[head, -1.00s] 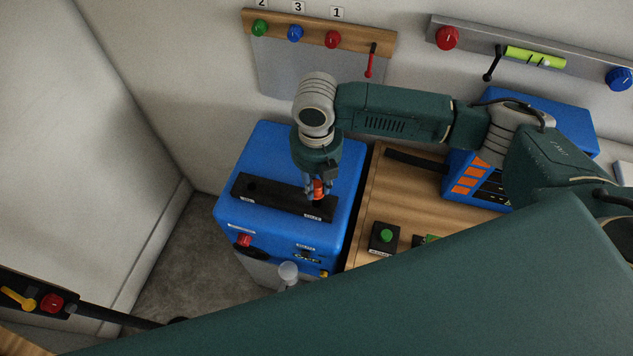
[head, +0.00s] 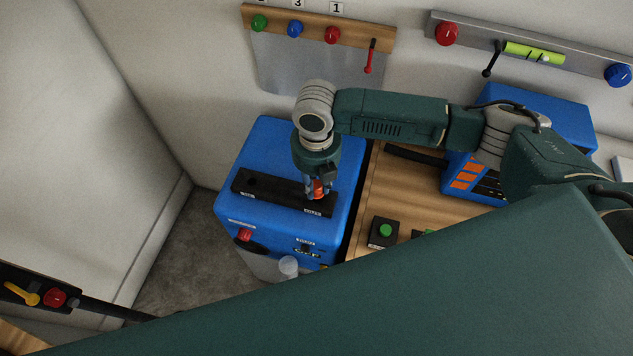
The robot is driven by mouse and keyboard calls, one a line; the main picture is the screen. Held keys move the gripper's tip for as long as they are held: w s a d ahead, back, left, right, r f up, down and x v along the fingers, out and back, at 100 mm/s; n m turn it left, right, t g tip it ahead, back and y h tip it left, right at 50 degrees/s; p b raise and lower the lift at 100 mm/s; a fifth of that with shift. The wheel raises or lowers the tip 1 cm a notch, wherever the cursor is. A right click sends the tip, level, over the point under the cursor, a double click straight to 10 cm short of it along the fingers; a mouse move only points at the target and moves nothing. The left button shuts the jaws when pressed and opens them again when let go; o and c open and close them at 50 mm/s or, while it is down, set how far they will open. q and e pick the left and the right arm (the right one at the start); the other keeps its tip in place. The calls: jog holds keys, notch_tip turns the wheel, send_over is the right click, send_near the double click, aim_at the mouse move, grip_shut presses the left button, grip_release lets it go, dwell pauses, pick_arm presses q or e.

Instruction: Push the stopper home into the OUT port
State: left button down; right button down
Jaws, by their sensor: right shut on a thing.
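My right gripper (head: 317,192) points down over the right end of the black port strip (head: 282,196) on top of the blue machine (head: 345,205). It is shut on a small orange-red stopper (head: 318,188). The stopper is at the strip's right-hand port; the port opening is hidden under it, so I cannot tell how deep it sits. The left-hand port (head: 252,181) shows as a dark open hole. The small labels on the strip are too blurred to read surely. My left gripper is not in view.
A wooden bench (head: 400,200) with a green button box (head: 385,231) stands right of the machine. A clear cup (head: 289,266) is at the machine's front. A wall rack (head: 335,35) with coloured knobs hangs behind. A large green link of mine covers the lower right.

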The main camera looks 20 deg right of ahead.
aim_at(316, 192)
dwell(0.4)
jog(key=shift+p, duration=0.4)
jog(key=shift+p, duration=0.45)
dwell(0.9)
jog(key=shift+f+b, duration=0.5)
jog(key=shift+f, duration=1.2)
jog(key=c, duration=1.4)
grip_release()
jog(key=shift+r, duration=0.1)
